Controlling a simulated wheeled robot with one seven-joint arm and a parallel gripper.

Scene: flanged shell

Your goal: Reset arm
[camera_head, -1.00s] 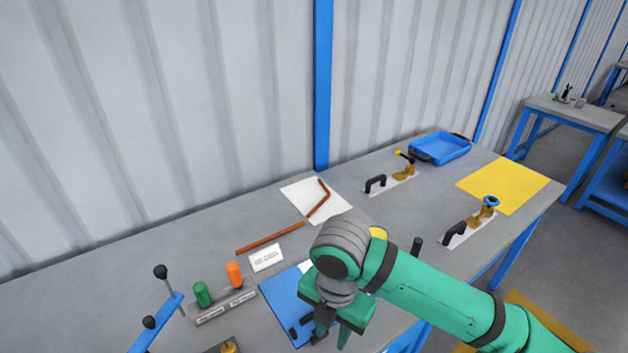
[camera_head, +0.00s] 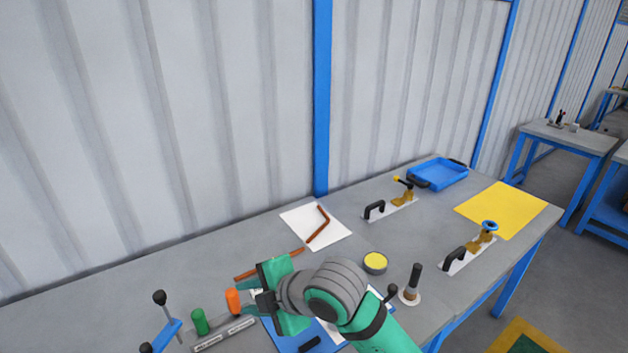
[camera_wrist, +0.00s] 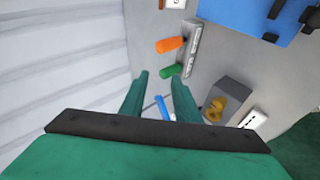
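My gripper (camera_head: 255,292) is above the front of the grey workbench (camera_head: 130,290), beside the orange cylinder in the head view. In the wrist view my gripper (camera_wrist: 160,88) shows two green fingers apart, with nothing held between them. The orange cylinder (camera_wrist: 169,45) and the green cylinder (camera_wrist: 170,71) stand at a labelled grey holder (camera_wrist: 194,45), beyond the fingertips. In the head view the orange cylinder (camera_head: 233,301) and green cylinder (camera_head: 200,322) are left of my gripper. My arm covers much of the blue mat (camera_head: 285,343).
A blue bar with black knobs (camera_head: 166,337) rises at the front left. A yellow-topped tin (camera_head: 375,263) and an upright dark-handled tool (camera_head: 412,284) stand right of my arm. Two toggle clamps, a blue tray (camera_head: 437,173) and a yellow sheet (camera_head: 502,209) are farther right.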

